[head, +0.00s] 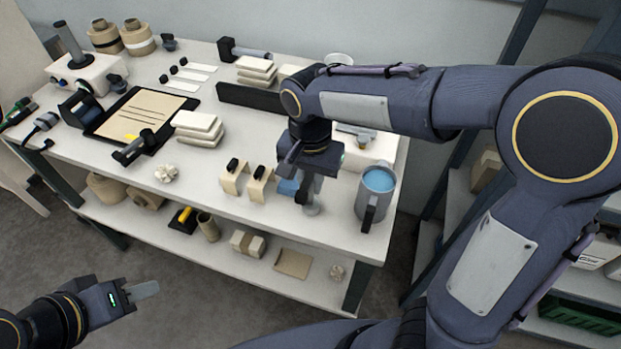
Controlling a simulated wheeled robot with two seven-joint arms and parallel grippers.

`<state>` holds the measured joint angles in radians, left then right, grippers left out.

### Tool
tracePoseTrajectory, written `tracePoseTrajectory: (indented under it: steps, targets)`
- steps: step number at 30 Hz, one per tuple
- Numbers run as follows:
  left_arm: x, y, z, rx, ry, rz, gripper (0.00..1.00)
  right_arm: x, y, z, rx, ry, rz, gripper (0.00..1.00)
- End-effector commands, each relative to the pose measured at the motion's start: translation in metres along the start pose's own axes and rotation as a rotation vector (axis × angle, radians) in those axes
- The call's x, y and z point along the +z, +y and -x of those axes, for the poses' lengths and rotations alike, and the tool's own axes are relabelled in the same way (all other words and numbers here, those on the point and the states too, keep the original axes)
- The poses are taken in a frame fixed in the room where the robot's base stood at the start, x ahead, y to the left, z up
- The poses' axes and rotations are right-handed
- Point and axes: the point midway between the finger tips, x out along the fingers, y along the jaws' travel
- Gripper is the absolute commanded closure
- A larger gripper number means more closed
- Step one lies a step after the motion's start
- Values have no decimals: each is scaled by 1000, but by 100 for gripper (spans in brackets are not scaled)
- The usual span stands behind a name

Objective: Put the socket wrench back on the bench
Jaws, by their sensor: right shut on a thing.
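My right gripper (308,198) is low over the front right part of the bench (330,222), pointing down, and shut on a small dark and grey piece, which I take to be the socket wrench (302,193). The fingers and wrist hide most of it, and I cannot tell whether it touches the bench top. My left gripper (146,290) is at the lower left, off the front of the bench and over the floor. Its fingers are seen from the side, so its opening does not show.
A blue-topped mug (377,190) stands just right of my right gripper. Two tan holders with black tops (246,182) stand to its left, with a blue piece (289,187) close by. The front middle is mostly clear.

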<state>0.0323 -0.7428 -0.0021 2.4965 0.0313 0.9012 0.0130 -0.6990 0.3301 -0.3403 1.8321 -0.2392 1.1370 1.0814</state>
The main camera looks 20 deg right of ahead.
Motion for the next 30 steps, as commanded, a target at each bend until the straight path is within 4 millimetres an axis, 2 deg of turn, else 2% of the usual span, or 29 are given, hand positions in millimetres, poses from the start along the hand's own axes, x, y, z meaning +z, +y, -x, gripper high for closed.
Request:
tracePoseTrajectory:
  steps: [8, 9, 14, 23, 26, 30]
  targets:
    - [1, -1, -2, 0, 0, 0, 64, 0, 0, -4, 0, 0, 0, 100]
    - [1, -1, -2, 0, 0, 0, 64, 0, 0, -4, 0, 0, 0, 79]
    - [1, -1, -2, 0, 0, 0, 64, 0, 0, -3, 0, 0, 0, 60]
    - [0, 0, 0, 0, 0, 0, 64, 0, 0, 0, 0, 0, 0, 60]
    - [-1, 0, 1, 0, 0, 0, 64, 0, -1, 8, -3, 2, 0, 60]
    - [-2, 1, 3, 0, 0, 0, 64, 0, -1, 34, -5, 3, 1, 60]
